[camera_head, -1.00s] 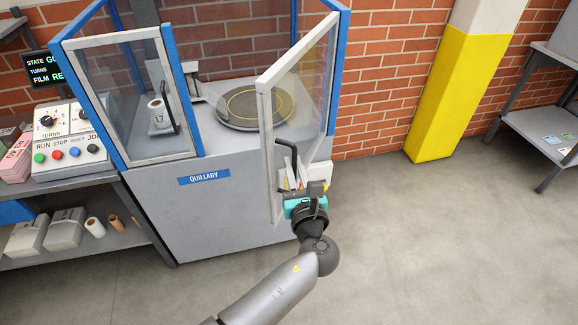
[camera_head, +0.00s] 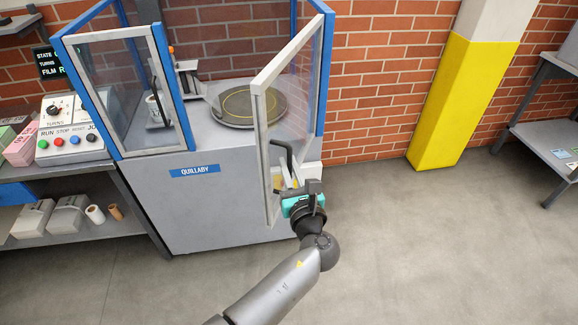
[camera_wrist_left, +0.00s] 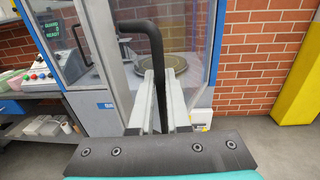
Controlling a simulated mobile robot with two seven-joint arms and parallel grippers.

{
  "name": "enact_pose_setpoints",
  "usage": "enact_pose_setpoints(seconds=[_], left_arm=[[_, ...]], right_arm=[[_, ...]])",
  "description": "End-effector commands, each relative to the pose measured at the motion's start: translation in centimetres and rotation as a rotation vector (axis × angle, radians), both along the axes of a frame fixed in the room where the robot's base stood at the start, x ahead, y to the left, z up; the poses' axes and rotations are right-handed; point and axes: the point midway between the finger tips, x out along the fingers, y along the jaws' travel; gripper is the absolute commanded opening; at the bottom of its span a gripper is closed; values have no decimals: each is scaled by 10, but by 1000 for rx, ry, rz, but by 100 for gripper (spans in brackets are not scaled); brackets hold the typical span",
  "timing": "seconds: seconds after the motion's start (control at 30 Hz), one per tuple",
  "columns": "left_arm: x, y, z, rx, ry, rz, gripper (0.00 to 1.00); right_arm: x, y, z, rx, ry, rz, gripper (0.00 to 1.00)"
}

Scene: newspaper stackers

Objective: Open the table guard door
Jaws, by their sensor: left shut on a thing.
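The table guard door (camera_head: 262,165), a grey-framed clear panel, stands swung outward from the right side of the blue-framed guard. Its black bar handle (camera_head: 284,148) is on the outward face, partly hidden by my gripper. My left gripper (camera_head: 287,187) is shut on this handle near its lower part. In the left wrist view the black handle (camera_wrist_left: 153,35) runs down between the two grey fingers (camera_wrist_left: 159,82). My right gripper is in neither view.
The grey machine cabinet (camera_head: 215,215) holds a round turntable (camera_head: 248,104) behind the opening. A second framed panel (camera_head: 130,92) stands on the left. A control box (camera_head: 70,128) sits on the left shelf. A yellow pillar (camera_head: 455,95) stands right; the floor (camera_head: 420,250) there is clear.

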Motion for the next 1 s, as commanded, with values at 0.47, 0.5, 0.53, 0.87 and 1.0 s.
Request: enact_pose_setpoints(seconds=[0.47, 0.5, 0.53, 0.87, 1.0], left_arm=[[1, 0, 1, 0, -2, -1, 45], [0, 0, 1, 0, -2, -1, 45], [0, 0, 1, 0, -2, -1, 45], [-24, -8, 2, 0, 2, -2, 45], [-54, -18, 3, -1, 3, -2, 45]], right_arm=[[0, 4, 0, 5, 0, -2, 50], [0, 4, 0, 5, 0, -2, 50], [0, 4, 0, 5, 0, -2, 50], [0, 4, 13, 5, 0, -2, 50], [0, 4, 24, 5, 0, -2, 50]])
